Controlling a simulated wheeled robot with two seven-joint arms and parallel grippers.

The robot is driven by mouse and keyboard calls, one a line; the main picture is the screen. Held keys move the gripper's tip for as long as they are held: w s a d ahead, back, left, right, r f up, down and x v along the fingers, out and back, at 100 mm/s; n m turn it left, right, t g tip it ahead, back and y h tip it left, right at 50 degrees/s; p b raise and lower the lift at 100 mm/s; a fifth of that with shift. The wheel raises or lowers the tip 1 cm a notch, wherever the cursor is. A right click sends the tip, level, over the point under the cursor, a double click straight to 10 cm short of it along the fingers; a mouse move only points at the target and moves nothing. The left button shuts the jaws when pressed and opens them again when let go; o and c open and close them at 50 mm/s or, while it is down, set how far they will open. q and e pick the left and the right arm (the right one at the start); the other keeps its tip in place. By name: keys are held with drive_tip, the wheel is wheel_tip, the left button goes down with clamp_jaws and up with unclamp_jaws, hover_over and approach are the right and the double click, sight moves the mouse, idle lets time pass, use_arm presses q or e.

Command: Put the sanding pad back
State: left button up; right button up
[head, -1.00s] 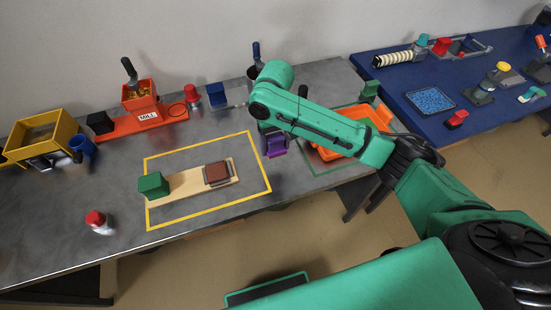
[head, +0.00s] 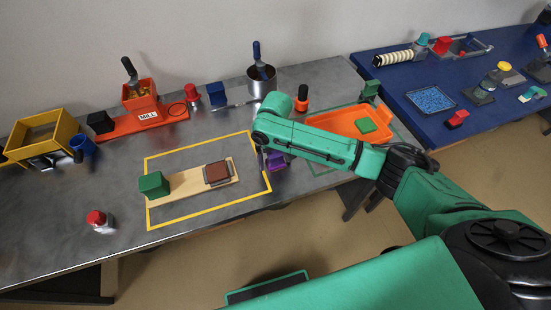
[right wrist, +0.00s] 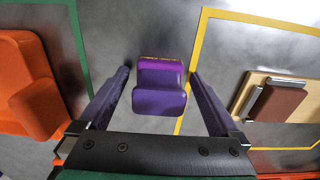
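A purple block (right wrist: 158,85) with a raised grip and a thin speckled strip along its far edge lies on the grey table. I cannot tell for sure that it is the sanding pad. My right gripper (right wrist: 158,92) is open above it, with one finger on each side and a gap to both. In the head view my right arm partly hides the purple block (head: 278,162). A brown block in a grey holder (head: 218,173) sits on a wooden board (head: 190,184) with a green block (head: 154,185) at its left end. My left gripper is out of view.
Yellow tape (head: 205,213) frames the board. A metal cup (head: 261,82) and an orange bottle (head: 302,98) stand behind.

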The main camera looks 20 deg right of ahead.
sight(276, 154)
wheel_tip(276, 154, up, 12)
drive_tip(key=shift+r, duration=0.15)
drive_tip(key=shift+s, duration=0.1)
idle(0.6)
